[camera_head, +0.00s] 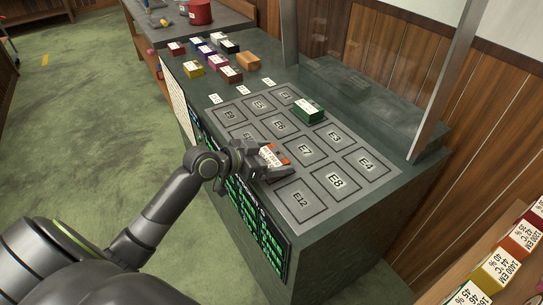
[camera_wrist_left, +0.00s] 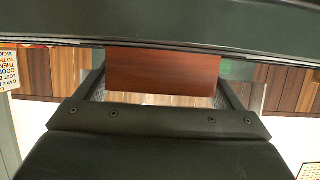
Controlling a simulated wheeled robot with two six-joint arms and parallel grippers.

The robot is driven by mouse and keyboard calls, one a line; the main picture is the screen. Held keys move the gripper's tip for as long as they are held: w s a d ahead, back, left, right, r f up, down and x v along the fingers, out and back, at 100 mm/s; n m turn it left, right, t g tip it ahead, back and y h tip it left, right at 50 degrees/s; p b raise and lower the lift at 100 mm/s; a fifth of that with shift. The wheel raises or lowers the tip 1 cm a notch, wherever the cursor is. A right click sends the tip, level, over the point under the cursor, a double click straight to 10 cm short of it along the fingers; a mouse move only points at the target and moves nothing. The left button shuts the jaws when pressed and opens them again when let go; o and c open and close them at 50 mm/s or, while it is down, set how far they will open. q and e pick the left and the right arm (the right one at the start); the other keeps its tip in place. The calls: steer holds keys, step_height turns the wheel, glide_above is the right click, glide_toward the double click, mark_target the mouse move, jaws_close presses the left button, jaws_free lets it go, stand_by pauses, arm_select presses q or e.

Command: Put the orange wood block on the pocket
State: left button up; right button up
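The orange wood block (camera_head: 285,161) has a white label on top. It sits between the fingers of my left gripper (camera_head: 268,160), over the front row of the pocket grid. In the left wrist view the block (camera_wrist_left: 162,72) shows as a plain reddish-brown face with a finger close on each side. The gripper covers the pocket between E10 and E12. Whether the block touches the board is unclear. Pockets E7 (camera_head: 305,150), E8 (camera_head: 335,181) and E12 (camera_head: 300,198) are bare. A green block (camera_head: 309,111) sits in the back row, between E1 and E3. My right gripper is not in view.
Several coloured labelled blocks, among them a yellow one (camera_head: 193,69) and a tan one (camera_head: 248,61), stand at the counter's far end. Small white cards (camera_head: 243,90) lie beside the grid. A clear panel with a metal post (camera_head: 447,75) rises behind the grid. Labelled blocks (camera_head: 497,268) fill a lower-right shelf.

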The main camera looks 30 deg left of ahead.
arm_select(q)
steer(key=shift+o, duration=0.9)
steer(key=shift+r, duration=0.1)
steer(key=shift+r, duration=0.15)
steer(key=v, duration=1.2)
steer(key=shift+p, duration=0.3)
